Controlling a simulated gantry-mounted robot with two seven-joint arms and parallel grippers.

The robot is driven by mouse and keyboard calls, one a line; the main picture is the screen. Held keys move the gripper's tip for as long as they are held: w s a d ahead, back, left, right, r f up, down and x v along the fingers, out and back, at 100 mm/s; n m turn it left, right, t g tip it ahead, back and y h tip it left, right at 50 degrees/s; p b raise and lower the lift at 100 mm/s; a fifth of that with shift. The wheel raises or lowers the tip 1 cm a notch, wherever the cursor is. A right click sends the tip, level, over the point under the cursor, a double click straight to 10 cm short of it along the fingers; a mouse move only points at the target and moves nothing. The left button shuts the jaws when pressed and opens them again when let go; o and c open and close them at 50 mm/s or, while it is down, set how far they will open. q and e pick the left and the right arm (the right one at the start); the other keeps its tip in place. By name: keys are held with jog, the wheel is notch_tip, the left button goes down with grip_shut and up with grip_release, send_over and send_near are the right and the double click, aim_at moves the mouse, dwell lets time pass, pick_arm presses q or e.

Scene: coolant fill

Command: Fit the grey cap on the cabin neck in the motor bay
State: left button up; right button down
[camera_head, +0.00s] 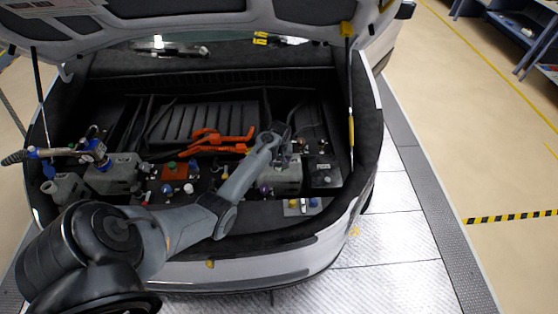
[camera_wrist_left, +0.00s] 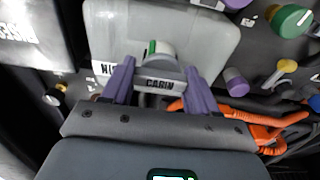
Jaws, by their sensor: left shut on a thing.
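My left gripper (camera_wrist_left: 160,68) has its two purple fingers closed on the sides of a pale grey cap (camera_wrist_left: 161,48) with a green mark. The cap is over a grey tank (camera_wrist_left: 105,30), by a label reading CABIN (camera_wrist_left: 160,84). The neck under the cap is hidden, so I cannot tell whether the cap is seated on it or just above. In the head view the left gripper (camera_head: 276,150) is over the right part of the bay, at the grey tank (camera_head: 286,178); the cap is too small to make out there. My right gripper is not in view.
Orange cables (camera_head: 220,140) run behind the gripper. A blue coupling with a hose (camera_head: 92,148) stands on the left tank (camera_head: 112,178). A purple cap (camera_wrist_left: 236,82) and a green cap (camera_wrist_left: 291,20) are close by. The raised hood and its strut (camera_head: 350,100) bound the bay.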

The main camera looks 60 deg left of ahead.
pick_arm(q)
jog(key=shift+f, duration=0.1)
dwell(0.5)
jog(key=shift+m+p, duration=0.85)
jog(key=shift+m, duration=0.25)
jog(key=shift+m, duration=0.4)
jog(key=shift+m+p, duration=0.3)
jog(key=shift+p, duration=0.1)
jog(key=shift+m, duration=0.4)
jog(key=shift+m+t+p, duration=0.3)
jog(key=shift+m+p, duration=0.25)
jog(key=shift+m, duration=0.45)
